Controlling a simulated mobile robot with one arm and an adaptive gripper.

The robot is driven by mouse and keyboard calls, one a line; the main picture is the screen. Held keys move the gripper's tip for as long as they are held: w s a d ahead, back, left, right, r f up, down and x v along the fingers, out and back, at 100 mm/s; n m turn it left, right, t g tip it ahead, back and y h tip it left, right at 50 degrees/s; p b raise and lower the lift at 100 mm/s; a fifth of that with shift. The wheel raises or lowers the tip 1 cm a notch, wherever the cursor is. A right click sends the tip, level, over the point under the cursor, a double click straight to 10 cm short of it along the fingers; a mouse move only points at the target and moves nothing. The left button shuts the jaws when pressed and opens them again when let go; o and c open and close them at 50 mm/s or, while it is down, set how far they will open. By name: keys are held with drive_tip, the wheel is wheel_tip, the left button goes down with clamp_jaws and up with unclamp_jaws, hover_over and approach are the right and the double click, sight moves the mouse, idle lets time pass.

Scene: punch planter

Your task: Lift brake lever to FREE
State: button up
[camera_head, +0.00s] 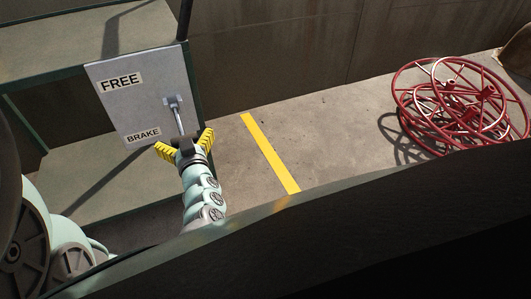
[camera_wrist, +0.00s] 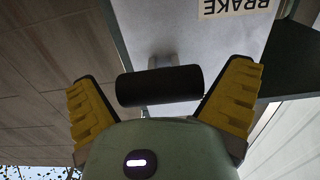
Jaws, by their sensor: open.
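The brake lever (camera_head: 179,122) is a grey stem on a bracket (camera_head: 173,102) fixed to a light grey panel (camera_head: 119,78). It hangs down, with its lower end beside the BRAKE label (camera_head: 143,138). The FREE label (camera_head: 121,82) is higher on the panel. My gripper (camera_head: 184,139) is open at the lever's lower end, its yellow padded fingers spread to either side. In the wrist view, the lever's black grip (camera_wrist: 158,86) lies crosswise between the open fingers (camera_wrist: 160,70), with a gap at each side. The gripper partly hides the lever's end in the head view.
Green-framed steps or shelves (camera_head: 85,37) surround the panel. A yellow line (camera_head: 269,151) runs along the concrete floor to the right. Red wheel-like reels (camera_head: 455,100) are stacked at the far right, by the wall (camera_head: 290,50). The floor between is clear.

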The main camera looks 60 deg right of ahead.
drive_tip(key=c, duration=1.2)
